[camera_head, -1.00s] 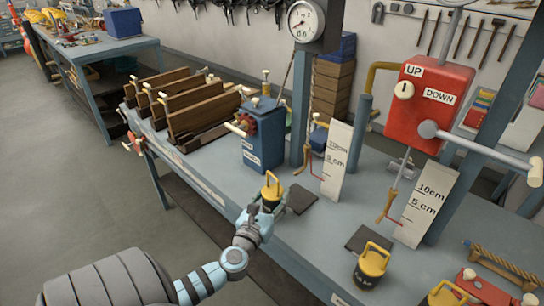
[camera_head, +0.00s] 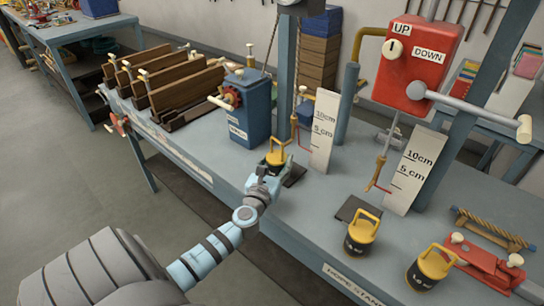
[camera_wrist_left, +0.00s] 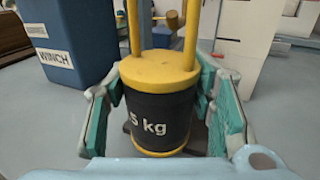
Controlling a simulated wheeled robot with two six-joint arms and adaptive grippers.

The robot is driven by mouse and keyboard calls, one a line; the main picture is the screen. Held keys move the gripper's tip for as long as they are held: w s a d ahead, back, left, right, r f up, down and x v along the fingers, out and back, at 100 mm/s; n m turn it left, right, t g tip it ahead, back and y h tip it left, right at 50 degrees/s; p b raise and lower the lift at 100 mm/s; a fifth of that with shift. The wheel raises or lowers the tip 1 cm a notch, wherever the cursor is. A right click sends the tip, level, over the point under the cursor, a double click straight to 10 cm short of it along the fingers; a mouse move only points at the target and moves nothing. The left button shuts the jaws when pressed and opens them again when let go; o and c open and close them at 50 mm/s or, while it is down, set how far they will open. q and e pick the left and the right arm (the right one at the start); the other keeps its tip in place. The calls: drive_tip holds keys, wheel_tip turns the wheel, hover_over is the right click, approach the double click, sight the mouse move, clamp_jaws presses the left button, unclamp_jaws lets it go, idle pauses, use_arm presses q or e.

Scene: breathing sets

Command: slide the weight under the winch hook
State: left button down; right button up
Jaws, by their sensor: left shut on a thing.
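My left gripper (camera_head: 270,172) is shut on a black weight with yellow top and handle (camera_head: 277,157). In the left wrist view, the gripper's teal pads (camera_wrist_left: 160,112) press both sides of the upright weight (camera_wrist_left: 160,118), marked "5 kg" with its front partly cut off. The blue winch box (camera_head: 250,110) stands just behind and left of it. A dark square pad (camera_head: 294,176) shows partly beside the gripper. The weight's base is hidden in the head view.
Two more weights (camera_head: 361,236) (camera_head: 430,268) stand on the bench to the right. A red UP/DOWN box (camera_head: 418,68) has another hook below it and a second scale (camera_head: 415,170). Wooden boards (camera_head: 170,80) stand left of the winch. The bench's front edge is close.

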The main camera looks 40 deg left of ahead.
use_arm(q)
drive_tip(key=shift+w+r+b, duration=0.1)
drive_tip(key=shift+w+b, duration=0.5)
drive_tip(key=shift+w, duration=1.85)
drive_tip(key=c, duration=0.7)
unclamp_jaws()
drive_tip(key=shift+s, duration=0.15)
drive_tip(key=shift+o, duration=0.3)
drive_tip(key=shift+d, duration=0.1)
